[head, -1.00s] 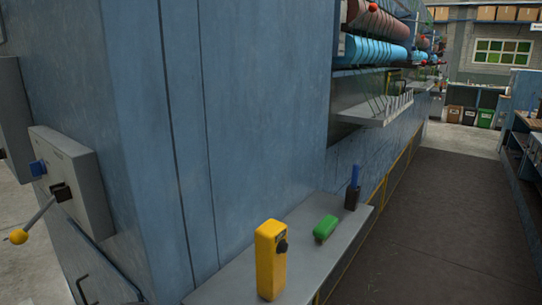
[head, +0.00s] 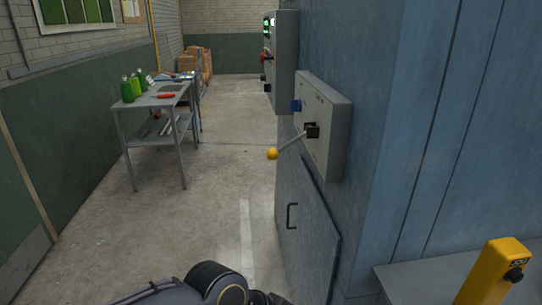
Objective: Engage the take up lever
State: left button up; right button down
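A lever (head: 290,143) with a yellow ball knob (head: 272,154) sticks out to the left and slightly down from a grey box (head: 334,137) on the side of the blue machine. Its black pivot block is on the box's front, with a blue square part above it. Part of my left arm (head: 218,284) shows at the bottom edge, below and apart from the lever. Neither gripper's fingers can be seen.
A second control box (head: 281,52) with green lights is beyond the lever. A cabinet door with a black handle (head: 291,216) is below it. A yellow device (head: 494,272) stands on a ledge at right. A metal table (head: 160,97) with green bottles is at left. Open concrete floor (head: 215,190) lies between.

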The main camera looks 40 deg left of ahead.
aim_at(272, 154)
jog(key=u, duration=1.55)
